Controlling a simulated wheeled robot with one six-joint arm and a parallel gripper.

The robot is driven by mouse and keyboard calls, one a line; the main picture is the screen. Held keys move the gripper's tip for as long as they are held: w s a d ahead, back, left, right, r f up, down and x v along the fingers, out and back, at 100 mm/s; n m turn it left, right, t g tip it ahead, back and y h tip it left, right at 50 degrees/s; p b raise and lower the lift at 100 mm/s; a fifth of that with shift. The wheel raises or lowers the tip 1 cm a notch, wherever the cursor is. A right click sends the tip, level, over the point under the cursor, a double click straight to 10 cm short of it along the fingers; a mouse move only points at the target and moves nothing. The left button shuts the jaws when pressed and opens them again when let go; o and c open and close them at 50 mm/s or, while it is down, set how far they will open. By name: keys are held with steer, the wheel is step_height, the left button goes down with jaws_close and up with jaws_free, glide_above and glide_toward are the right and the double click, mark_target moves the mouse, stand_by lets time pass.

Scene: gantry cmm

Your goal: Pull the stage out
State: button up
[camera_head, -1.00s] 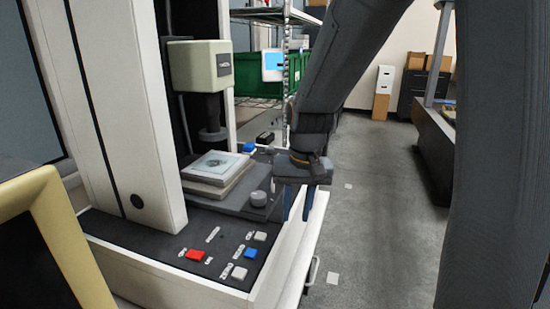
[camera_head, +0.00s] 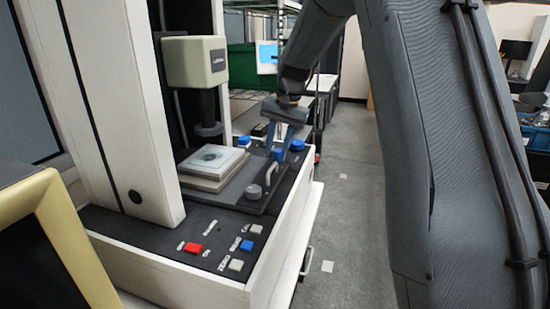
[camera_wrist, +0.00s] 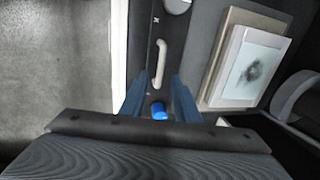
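The stage (camera_head: 213,163) is a pale square plate with a round grey specimen on top, sitting on the dark bed of the machine under the column head. It also shows in the wrist view (camera_wrist: 247,70) at the right. A light bar handle (camera_head: 270,172) stands on the dark surface beside the stage; in the wrist view the handle (camera_wrist: 160,63) lies just ahead of my fingers. My gripper (camera_head: 279,152) is over the right side of the bed. In the wrist view my gripper (camera_wrist: 158,82) is open, with nothing held between its blue fingers; contact with the handle cannot be told.
A grey round knob (camera_head: 253,191) stands near the handle. Blue buttons, one of them seen between my fingers (camera_wrist: 159,111), sit close by. A control panel with a red button (camera_head: 193,247) is at the front. The measuring head (camera_head: 195,62) hangs above. Open floor (camera_head: 350,215) lies right.

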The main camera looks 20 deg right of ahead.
mark_target(273, 166)
steer(key=shift+w+a+f+p, duration=0.1)
steer(key=shift+a+f+p, duration=0.1)
steer(key=shift+f, duration=0.7)
steer(key=shift+w+a+f+p, duration=0.1)
steer(key=shift+f+p, duration=0.05)
steer(key=shift+f, duration=0.75)
jaws_close()
